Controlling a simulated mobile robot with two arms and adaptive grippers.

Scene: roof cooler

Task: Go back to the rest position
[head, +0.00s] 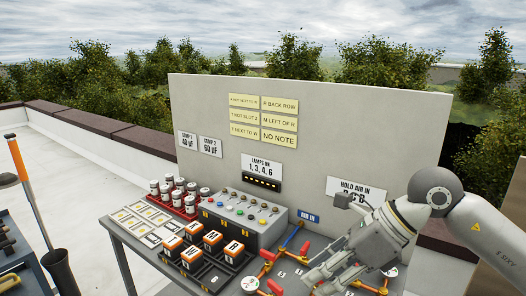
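My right gripper (316,280) is at the lower right, with its arm coming in from the right edge. It is over the right part of the grey bench (128,254), close to red-handled valves (301,254) and pointing down and to the left. Its fingers are seen from behind and small, so I cannot tell whether they are open or shut, or whether they touch a valve. The arm hides part of the "HOLD AIR IN" sign (345,187) and the bench's right end. My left gripper is not in view.
On the bench are a control box (233,224) with lamps, orange-and-black lettered blocks (190,257), and a red rack (183,209) of capped cylinders. A tall grey panel (215,105) stands behind. A cart (14,240) and an orange-handled tool (20,165) are at left.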

